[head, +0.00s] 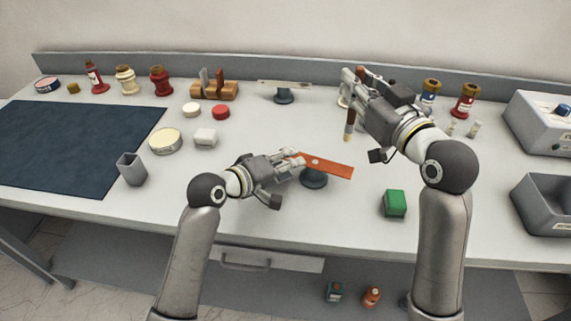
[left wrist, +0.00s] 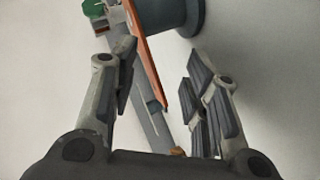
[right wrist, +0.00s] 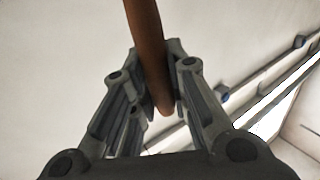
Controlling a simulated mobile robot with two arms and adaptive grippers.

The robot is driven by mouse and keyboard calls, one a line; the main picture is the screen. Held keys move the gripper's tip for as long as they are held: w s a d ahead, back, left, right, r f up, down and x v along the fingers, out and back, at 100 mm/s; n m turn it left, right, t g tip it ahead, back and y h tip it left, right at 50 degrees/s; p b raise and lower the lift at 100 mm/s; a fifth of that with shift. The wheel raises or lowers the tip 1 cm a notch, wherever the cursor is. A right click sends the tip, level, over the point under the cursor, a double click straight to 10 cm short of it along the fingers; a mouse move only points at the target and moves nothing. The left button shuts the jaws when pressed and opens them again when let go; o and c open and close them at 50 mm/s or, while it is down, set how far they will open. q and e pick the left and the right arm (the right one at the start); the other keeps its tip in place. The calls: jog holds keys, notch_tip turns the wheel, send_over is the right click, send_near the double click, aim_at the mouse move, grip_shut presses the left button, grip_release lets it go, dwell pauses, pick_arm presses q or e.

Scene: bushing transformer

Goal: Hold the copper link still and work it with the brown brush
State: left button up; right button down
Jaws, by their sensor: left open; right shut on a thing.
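The copper link (head: 332,166) is a flat orange bar resting on a dark round stand (head: 314,180) near the middle of the table. My left gripper (head: 298,158) is at the link's left end. In the left wrist view, its fingers (left wrist: 165,85) are spread, with the link (left wrist: 146,58) seen edge-on between them, closer to the left finger. My right gripper (head: 350,92) is raised behind and right of the link. It is shut on the brown brush (head: 348,128), whose lower end hangs beneath the fingers, apart from the link. The brush's brown handle (right wrist: 147,45) fills the right wrist view's jaw.
A green block (head: 395,203) sits right of the stand. A grey cup (head: 132,169), tins and a dark mat (head: 75,145) are left. Bottles and a second stand (head: 284,95) line the back. A grey bin (head: 545,203) is at right.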

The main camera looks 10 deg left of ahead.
pick_arm(q)
jog(key=c, duration=0.9)
grip_shut()
jog(key=shift+s+f, duration=0.1)
jog(key=shift+f, duration=0.05)
